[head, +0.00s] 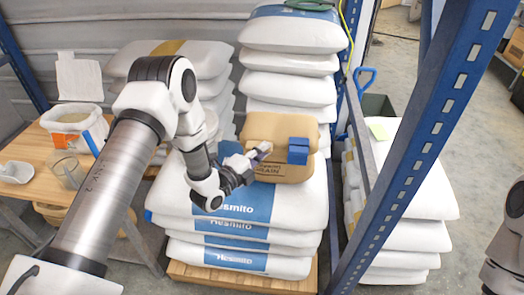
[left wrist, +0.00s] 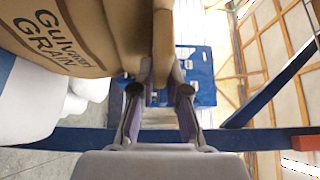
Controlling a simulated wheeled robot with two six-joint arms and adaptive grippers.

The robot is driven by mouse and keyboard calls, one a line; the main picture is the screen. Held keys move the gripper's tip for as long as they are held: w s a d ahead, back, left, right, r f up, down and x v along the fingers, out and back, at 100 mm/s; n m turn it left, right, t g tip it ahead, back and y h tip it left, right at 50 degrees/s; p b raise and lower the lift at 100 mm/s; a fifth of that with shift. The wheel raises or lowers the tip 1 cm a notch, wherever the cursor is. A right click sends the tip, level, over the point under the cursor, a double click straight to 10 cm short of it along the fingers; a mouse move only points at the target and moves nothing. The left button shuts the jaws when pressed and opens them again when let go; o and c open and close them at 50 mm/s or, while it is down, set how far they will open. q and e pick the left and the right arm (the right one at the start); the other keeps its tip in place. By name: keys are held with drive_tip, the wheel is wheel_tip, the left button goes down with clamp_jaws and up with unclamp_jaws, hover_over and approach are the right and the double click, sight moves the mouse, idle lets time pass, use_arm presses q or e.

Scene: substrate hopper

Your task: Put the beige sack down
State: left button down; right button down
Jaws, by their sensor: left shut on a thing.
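The beige sack (head: 277,130), printed with dark lettering, is at the back of a stack of white sacks with blue labels (head: 250,205) in the head view. I cannot tell whether it rests on them or hangs just above. My left gripper (head: 262,152) is at its front and shut on it. In the left wrist view, the sack (left wrist: 60,35) fills the upper left, and a fold of it runs between the fingertips of the left gripper (left wrist: 160,92). My right gripper is out of view; only part of my right arm shows at the right edge.
A taller stack of white sacks (head: 290,62) stands behind. A blue rack upright (head: 425,125) stands to the right, with more white sacks (head: 415,195) beyond it. A wooden table (head: 30,150) with a white bucket (head: 72,120) and a scoop (head: 15,172) is at left.

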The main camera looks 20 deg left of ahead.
use_arm(q)
drive_tip(key=c, duration=1.2)
unclamp_jaws()
drive_tip(key=b+v, duration=0.1)
drive_tip(key=v, duration=1.1)
drive_tip(key=s+d+f+n+g+y, duration=0.1)
drive_tip(key=s+d+f+n+g, duration=0.1)
drive_tip(key=s+f+n+g, duration=0.4)
drive_tip(key=s+d+f+n+g+y, duration=0.1)
drive_tip(key=s+d+f+n+g, duration=0.15)
drive_tip(key=f, duration=0.65)
drive_tip(key=s+f+n+g+y, duration=0.1)
drive_tip(key=s+f+n+g, duration=0.1)
drive_tip(key=s, duration=0.4)
drive_tip(key=s+f+n+g+y, duration=0.1)
drive_tip(key=s+f+n+g, duration=0.2)
drive_tip(key=s+n, duration=0.3)
drive_tip(key=s+f+n+g+y, duration=0.1)
drive_tip(key=s+f+n+g, duration=0.1)
drive_tip(key=s+n+g, duration=0.2)
drive_tip(key=shift+s+a+f+n+y, duration=0.15)
drive_tip(key=shift+s+n, duration=0.25)
drive_tip(key=shift+s, duration=0.15)
drive_tip(key=shift+s+a+f+n+y, duration=0.15)
drive_tip(key=shift+s+n, duration=0.2)
drive_tip(key=shift+s, duration=0.2)
